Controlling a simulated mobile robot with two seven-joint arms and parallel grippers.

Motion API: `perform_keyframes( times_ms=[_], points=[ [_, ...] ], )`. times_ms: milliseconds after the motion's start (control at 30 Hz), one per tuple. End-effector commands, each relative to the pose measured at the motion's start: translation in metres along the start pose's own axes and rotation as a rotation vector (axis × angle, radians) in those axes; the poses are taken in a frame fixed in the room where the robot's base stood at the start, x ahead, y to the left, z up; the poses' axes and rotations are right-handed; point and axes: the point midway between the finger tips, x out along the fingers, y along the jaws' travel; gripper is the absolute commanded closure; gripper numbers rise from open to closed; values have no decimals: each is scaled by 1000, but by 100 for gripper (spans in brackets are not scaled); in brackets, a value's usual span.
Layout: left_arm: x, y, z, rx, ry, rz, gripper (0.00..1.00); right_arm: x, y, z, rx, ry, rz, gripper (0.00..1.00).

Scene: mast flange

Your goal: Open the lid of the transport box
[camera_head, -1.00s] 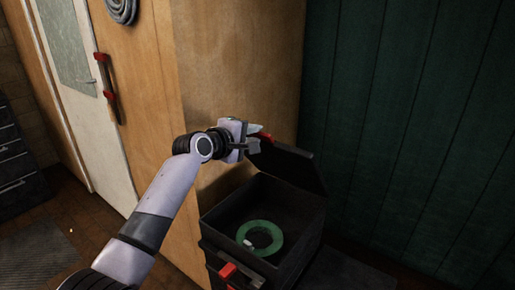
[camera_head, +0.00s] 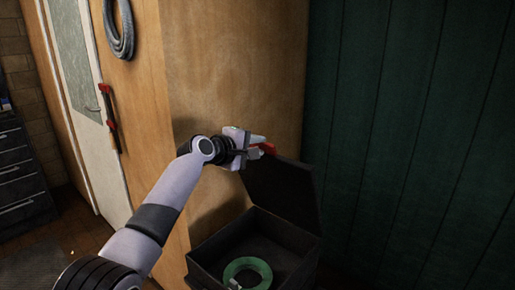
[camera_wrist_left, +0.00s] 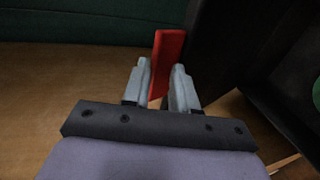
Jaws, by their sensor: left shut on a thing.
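The transport box (camera_head: 205,262) is a dark box low in the head view, its top open. Its dark lid (camera_head: 285,192) stands steeply raised at the back of the box. My left gripper (camera_head: 262,147) is at the lid's upper left edge, shut on the red lid handle (camera_head: 268,148). In the left wrist view the red handle (camera_wrist_left: 167,58) stands between the two grey fingers, and the dark lid (camera_wrist_left: 222,50) is just right of it. My right gripper is not in view.
A green ring (camera_head: 248,270) lies inside the box. A wooden cabinet (camera_head: 235,70) stands close behind and left of the lid. A dark green plank wall (camera_head: 420,120) is at the right. A coiled hose (camera_head: 118,30) hangs at the upper left.

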Motion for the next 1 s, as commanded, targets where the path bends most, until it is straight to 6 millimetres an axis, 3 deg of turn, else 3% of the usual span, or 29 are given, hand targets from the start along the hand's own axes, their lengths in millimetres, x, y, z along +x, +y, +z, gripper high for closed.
perform_keyframes(
  times_ms=[567, 600, 1000],
  points=[
    [0, 4, -2, 1, 1, 5, 100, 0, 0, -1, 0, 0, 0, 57],
    [0, 4, -2, 1, 1, 5, 64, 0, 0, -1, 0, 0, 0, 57],
    [-2, 2, -2, 0, 0, 2, 64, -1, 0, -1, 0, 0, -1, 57]
  ],
)
